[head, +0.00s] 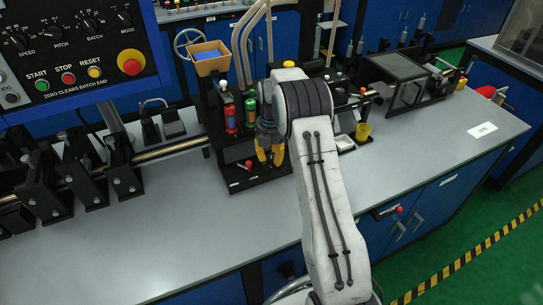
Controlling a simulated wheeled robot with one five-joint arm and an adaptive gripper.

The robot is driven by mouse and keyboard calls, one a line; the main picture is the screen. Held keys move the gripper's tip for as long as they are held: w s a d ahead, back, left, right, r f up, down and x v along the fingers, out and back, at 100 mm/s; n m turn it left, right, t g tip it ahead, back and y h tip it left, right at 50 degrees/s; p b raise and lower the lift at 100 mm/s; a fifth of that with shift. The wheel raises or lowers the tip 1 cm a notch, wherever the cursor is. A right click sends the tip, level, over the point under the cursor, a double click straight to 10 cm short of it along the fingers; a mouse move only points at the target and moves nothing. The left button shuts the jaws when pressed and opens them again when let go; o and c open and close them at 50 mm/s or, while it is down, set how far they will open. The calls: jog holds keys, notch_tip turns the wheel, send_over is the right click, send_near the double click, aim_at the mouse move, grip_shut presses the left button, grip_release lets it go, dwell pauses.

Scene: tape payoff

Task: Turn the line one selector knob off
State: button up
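No knob labelled line one can be picked out. A dark control panel (75,55) at the upper left carries several black knobs, marked SPEED, PITCH, BATCH and MODE (124,19). My gripper (270,160) has two yellow fingertips pointing down, with a narrow gap between them and nothing visible in it. It hangs in front of a black machine block (245,172) on the bench, to the right of the panel. My white arm hides part of the bench and of the equipment behind it.
The panel also has a red emergency button (131,62). Black roller stands (75,172) and a shaft stand at left on the grey bench (130,240). The front bench is clear.

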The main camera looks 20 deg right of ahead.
grip_shut()
jog(key=shift+m, duration=0.4)
jog(key=m+b, duration=0.1)
jog(key=m, duration=0.3)
jog(key=shift+m, duration=0.3)
jog(key=shift+s+f+m, duration=0.1)
jog(key=shift+m, duration=2.4)
jog(key=o, duration=0.6)
grip_release()
